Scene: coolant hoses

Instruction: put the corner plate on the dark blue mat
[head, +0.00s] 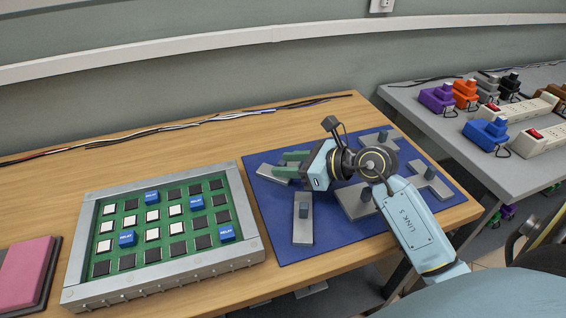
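The dark blue mat (290,249) lies on the wooden table, with several grey metal plates with upright knobs on it. A straight plate (303,232) is at its front left. A wide plate (351,199), partly behind my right arm, may be the corner plate, but its full outline is hidden. A branched plate (436,184) lies at the right and another plate (371,139) at the back. My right gripper (286,164) points left, its green fingers low over a plate (264,171) at the mat's left. The fingers look apart; whether they hold its knob is unclear. My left gripper is out of view.
A metal-framed green board (128,220) with white, black and blue blocks stands left of the mat. A pink block (26,262) is at far left. Cables (215,120) run along the table's back. A grey table (430,113) at right holds coloured parts and power strips.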

